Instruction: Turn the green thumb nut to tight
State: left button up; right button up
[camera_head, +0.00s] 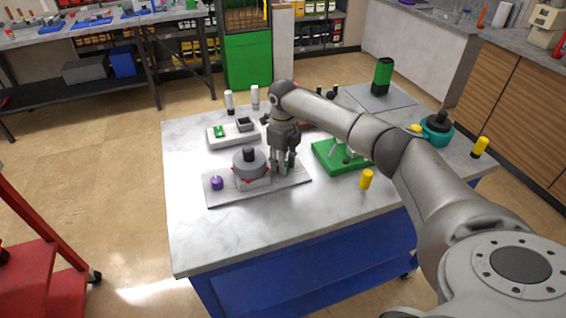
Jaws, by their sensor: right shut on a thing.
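The vacuum pump (249,163), a grey round body with a black top and red parts at its base, stands on a grey plate (238,196). A purple thumb nut (217,183) is on the plate's left part. My right gripper (284,170) points down over the plate's right part, just right of the pump. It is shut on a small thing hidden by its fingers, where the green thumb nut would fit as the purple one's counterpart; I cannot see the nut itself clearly. My left gripper is not in view.
A green stand (328,163) is close on the gripper's right. A yellow cylinder (366,179) stands in front of it. A white tray (226,139) with small parts lies behind the pump. A teal-and-black item (437,130) stands at right. The table's front (230,240) is clear.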

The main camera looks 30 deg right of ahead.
jog(key=m, duration=0.6)
jog(key=shift+m, duration=0.3)
jog(key=m+p, duration=0.1)
jog(key=m, duration=0.5)
jog(key=shift+p, duration=0.3)
jog(key=o, duration=1.1)
jog(key=shift+c, duration=0.2)
jog(key=shift+r, duration=0.2)
notch_tip(320, 180, up, 12)
jog(key=shift+f, duration=0.15)
jog(key=shift+f, duration=0.1)
